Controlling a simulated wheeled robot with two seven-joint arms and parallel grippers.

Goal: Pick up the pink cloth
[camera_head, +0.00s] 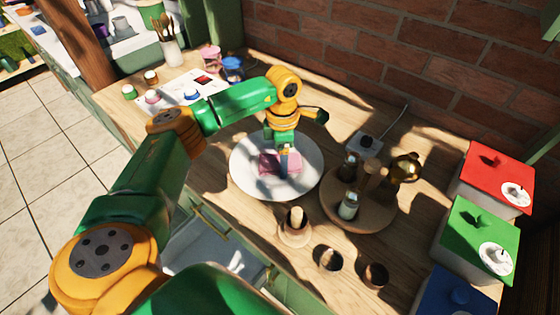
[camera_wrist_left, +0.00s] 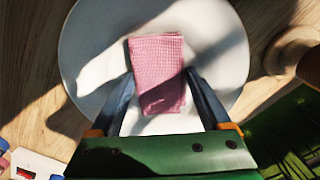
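The pink cloth (camera_head: 270,162) lies folded on a round white plate (camera_head: 248,186) on the wooden table. It also shows in the left wrist view (camera_wrist_left: 157,65), where it is a waffle-textured rectangle near the plate's middle. My left gripper (camera_head: 284,170) points down over the plate, at the cloth. In the left wrist view its two fingers (camera_wrist_left: 158,78) stand apart on either side of the cloth's lower part. Whether the fingertips touch the cloth is unclear. My right gripper does not show in either view.
A round wooden tray (camera_head: 378,221) with bottles stands right of the plate. A small cup (camera_head: 296,228) and two wooden cups (camera_head: 330,262) are in front. Lidded boxes (camera_head: 490,180) stand at the far right, jars (camera_head: 232,68) at the back. A brick wall bounds the table behind.

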